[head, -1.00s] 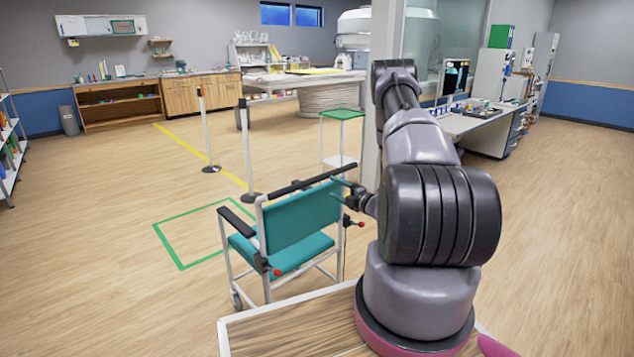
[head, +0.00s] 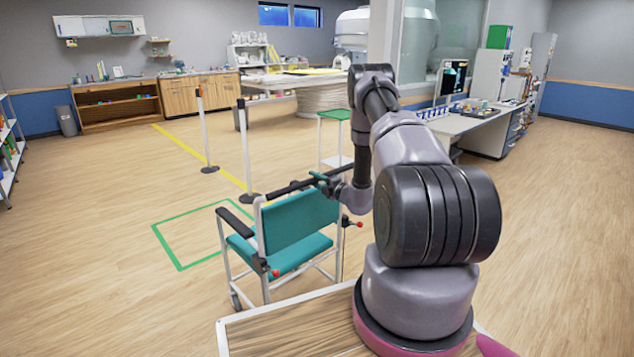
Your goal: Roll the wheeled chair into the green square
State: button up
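The wheeled chair (head: 299,227) has a teal seat and backrest, a white frame, black armrests and a dark push bar (head: 290,188) along the top of its back. It stands upright with its back toward me. The green square (head: 167,246) is an outline on the floor to the left of the chair. The chair hides the square's right part, so I cannot tell how far they overlap. My gripper (head: 325,182) is at the right half of the push bar, with its fingers close to or around it. Whether they are closed on the bar is too small to tell.
Two white posts with black bases (head: 247,160) stand beyond the square along a yellow floor line (head: 190,148). A small green-topped stand (head: 334,116) is behind the chair. Shelves (head: 8,150) line the left edge. The floor left of the square is clear.

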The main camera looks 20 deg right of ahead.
grip_shut()
dwell(1.1)
